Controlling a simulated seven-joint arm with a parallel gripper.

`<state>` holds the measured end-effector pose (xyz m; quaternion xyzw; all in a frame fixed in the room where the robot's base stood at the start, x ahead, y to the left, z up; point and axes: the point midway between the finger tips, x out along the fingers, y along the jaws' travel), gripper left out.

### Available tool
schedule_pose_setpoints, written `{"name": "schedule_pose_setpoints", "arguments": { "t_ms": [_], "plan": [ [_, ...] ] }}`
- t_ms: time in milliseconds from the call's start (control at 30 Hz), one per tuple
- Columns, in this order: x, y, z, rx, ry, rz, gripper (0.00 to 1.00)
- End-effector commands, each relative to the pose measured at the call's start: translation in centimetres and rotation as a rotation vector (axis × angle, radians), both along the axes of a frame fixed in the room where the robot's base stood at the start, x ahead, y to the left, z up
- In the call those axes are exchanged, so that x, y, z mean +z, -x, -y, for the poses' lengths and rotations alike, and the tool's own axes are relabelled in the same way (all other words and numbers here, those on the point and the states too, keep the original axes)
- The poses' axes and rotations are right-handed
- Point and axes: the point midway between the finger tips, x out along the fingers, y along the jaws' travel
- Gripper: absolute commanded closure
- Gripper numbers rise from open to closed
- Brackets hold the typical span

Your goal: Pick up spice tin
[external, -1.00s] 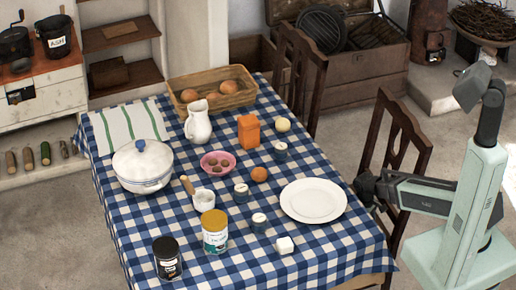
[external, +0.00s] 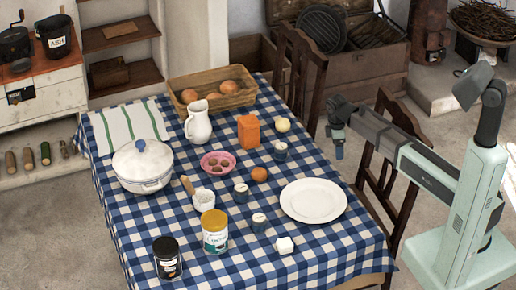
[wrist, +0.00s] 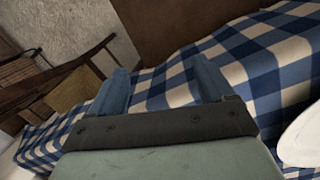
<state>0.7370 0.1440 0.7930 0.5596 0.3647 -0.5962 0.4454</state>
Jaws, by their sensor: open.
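An orange box-shaped tin (external: 249,131), which looks most like the spice tin, stands upright on the checked table at the back right, though I can read no label. A black-lidded jar (external: 168,258) and a yellow-lidded cocoa tin (external: 214,232) stand near the front left edge. My gripper (external: 339,152) is past the table's right edge, right of the orange tin and apart from it. In the wrist view my gripper (wrist: 162,86) has its two blue fingers spread with only tablecloth behind them. No tin shows in the wrist view.
A white plate (external: 313,200) lies on the table's right side. Small blue pots (external: 281,151), a pink bowl (external: 217,165), a white jug (external: 198,122) and a bread basket (external: 212,95) surround the orange tin. A wooden chair (external: 390,150) stands beside my arm.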

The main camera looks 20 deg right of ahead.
Motion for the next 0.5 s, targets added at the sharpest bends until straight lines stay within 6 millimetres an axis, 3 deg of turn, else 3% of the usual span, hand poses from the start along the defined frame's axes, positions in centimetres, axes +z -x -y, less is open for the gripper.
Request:
{"name": "schedule_pose_setpoints", "arguments": {
  "t_ms": [100, 167, 500],
  "plan": [
    [3.6, -0.7, -4.0, 0.061, -0.007, 0.016, 0.19],
    [4.6, -0.3, -6.3, 0.08, -0.012, 0.017, 0.19],
    [8.5, 5.4, -20.2, 0.127, -0.055, 0.014, 0.19]
  ]
}}
